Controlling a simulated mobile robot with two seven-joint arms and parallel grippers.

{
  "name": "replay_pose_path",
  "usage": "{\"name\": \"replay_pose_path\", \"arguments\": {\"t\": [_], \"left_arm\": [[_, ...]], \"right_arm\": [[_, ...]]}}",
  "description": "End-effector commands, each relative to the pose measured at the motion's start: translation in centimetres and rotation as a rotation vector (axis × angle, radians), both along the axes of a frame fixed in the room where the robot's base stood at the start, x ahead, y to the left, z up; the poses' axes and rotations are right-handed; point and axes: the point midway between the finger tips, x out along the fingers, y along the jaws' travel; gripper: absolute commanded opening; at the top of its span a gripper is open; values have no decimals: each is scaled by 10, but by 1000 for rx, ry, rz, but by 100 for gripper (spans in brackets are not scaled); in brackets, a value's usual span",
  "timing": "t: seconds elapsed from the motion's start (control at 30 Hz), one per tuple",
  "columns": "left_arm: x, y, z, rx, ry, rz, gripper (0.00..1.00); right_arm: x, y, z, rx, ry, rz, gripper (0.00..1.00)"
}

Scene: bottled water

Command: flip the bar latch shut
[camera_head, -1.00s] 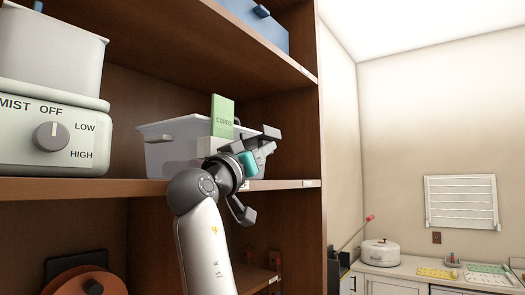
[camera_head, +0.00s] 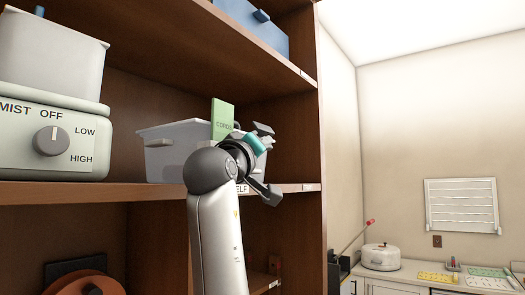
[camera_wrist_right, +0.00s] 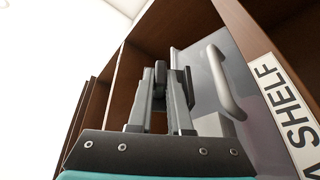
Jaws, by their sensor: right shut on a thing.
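My right gripper (camera_head: 264,131) is up at the shelf, in front of the right part of a grey bin. In the right wrist view its two fingers (camera_wrist_right: 162,88) are close together, with a small dark grey upright piece (camera_wrist_right: 160,72) between their tips. The gripper is shut on this piece. I cannot tell whether it is the bar latch, and no latch shows clearly elsewhere. My wrist hides this area in the head view. My left gripper is not in view.
The grey bin (camera_head: 170,160) stands on the shelf board (camera_head: 100,190), with a green card (camera_head: 222,118) at its front. Its handle (camera_wrist_right: 226,82) is right of the fingers in the wrist view. A white humidifier (camera_head: 50,140) stands left. The shelf's side panel (camera_head: 308,120) is close right.

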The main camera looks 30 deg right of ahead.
Motion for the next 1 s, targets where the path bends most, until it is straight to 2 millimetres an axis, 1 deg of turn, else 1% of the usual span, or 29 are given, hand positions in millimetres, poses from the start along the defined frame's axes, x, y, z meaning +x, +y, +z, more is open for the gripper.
{"name": "replay_pose_path", "arguments": {"t": [0.1,0.6,0.8,1.0], "left_arm": [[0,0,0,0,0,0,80],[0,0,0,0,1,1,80],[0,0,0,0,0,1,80],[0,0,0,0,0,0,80]], "right_arm": [[1,1,6,-48,97,1,0],[11,5,20,-255,525,-2,0],[16,8,23,-324,668,-2,0],[20,9,25,-374,773,-2,0]]}}
